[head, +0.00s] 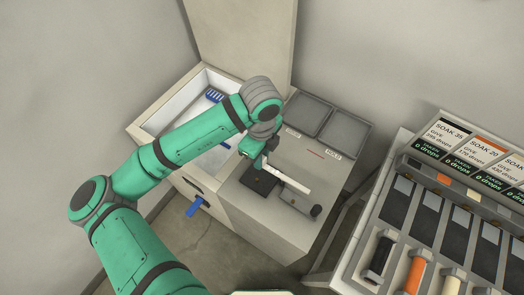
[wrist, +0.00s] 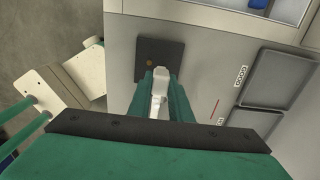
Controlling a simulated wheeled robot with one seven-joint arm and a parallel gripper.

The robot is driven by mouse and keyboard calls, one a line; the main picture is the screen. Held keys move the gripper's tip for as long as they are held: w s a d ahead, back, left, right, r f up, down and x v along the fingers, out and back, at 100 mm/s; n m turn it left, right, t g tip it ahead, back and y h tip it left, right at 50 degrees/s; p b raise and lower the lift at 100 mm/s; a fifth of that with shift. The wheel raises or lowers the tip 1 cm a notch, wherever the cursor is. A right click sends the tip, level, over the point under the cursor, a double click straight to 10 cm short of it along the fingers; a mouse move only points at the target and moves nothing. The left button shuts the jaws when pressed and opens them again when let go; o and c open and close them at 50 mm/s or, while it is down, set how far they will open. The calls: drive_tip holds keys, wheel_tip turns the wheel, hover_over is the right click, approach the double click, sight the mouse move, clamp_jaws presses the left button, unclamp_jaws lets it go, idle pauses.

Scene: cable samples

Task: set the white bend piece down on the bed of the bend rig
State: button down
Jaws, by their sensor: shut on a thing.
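My gripper (head: 264,161) is shut on the white bend piece (head: 290,181), a pale bar that reaches out to the lower right in the head view. In the wrist view the piece (wrist: 159,88) shows between the two green fingers (wrist: 160,78); its lower part is hidden by the gripper. A dark square plate (head: 258,183) with a small orange-brown dot lies just below and left of the gripper; it also shows beyond the fingertips in the wrist view (wrist: 175,50). Whether the piece touches anything below is unclear.
Two grey trays (head: 343,133) lie behind on the same grey cabinet top (head: 262,217). An open white bin (head: 165,122) holding blue items is at left, and a blue handle (head: 194,209) sticks out in front. A rack (head: 430,205) with SOAK cards stands at right.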

drive_tip(key=shift+s+f, duration=0.25)
drive_tip(key=shift+f, duration=0.2)
drive_tip(key=shift+s+a+f, duration=0.15)
drive_tip(key=shift+f, duration=2.75)
drive_tip(key=shift+w+f, duration=0.25)
drive_tip(key=shift+f, duration=0.05)
drive_tip(key=shift+s, duration=0.1)
drive_tip(key=shift+f, duration=0.15)
